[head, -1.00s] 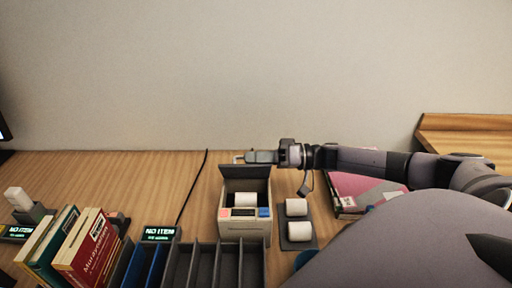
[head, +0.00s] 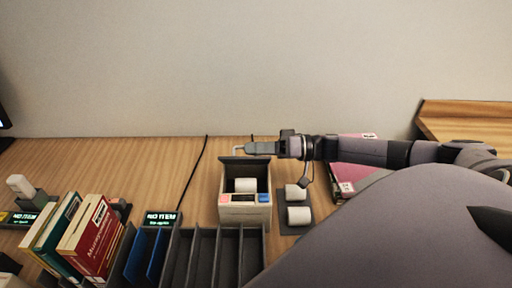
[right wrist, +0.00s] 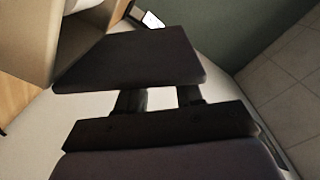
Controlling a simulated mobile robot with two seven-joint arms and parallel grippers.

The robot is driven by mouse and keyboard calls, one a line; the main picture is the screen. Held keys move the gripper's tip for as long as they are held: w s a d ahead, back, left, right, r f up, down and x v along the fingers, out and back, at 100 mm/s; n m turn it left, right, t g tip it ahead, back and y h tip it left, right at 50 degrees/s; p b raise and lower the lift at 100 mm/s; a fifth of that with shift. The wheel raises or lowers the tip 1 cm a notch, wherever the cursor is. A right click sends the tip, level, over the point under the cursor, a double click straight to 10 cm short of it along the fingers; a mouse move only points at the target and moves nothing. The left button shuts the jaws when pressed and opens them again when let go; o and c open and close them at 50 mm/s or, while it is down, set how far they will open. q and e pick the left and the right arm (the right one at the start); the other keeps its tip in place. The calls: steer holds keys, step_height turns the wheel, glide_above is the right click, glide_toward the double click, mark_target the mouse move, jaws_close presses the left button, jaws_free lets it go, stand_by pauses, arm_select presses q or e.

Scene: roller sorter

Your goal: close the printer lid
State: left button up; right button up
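The printer (head: 245,213) is a small cream box with a pink and a blue patch on its front, at the middle of the desk in the head view. Its dark lid (head: 234,171) stands open at the back, and a white paper roll (head: 246,185) shows inside. My right gripper (head: 258,148) reaches in from the right, just above and behind the lid's top edge in the picture. I cannot tell whether it touches the lid. Its dark fingers (right wrist: 135,62) fill the middle of the right wrist view, with no gap visible. Nothing shows held. My left gripper is not in view.
A dark holder with two white rolls (head: 297,214) stands right of the printer. Grey divider slots (head: 202,255) stand in front. Several books (head: 90,235) and small displays (head: 160,218) are at the left. A pink book (head: 350,177) lies under my right arm. A black cable runs behind.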

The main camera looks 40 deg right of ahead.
steer(key=shift+r, duration=0.1)
steer(key=b+v, duration=0.1)
steer(key=v, duration=0.6)
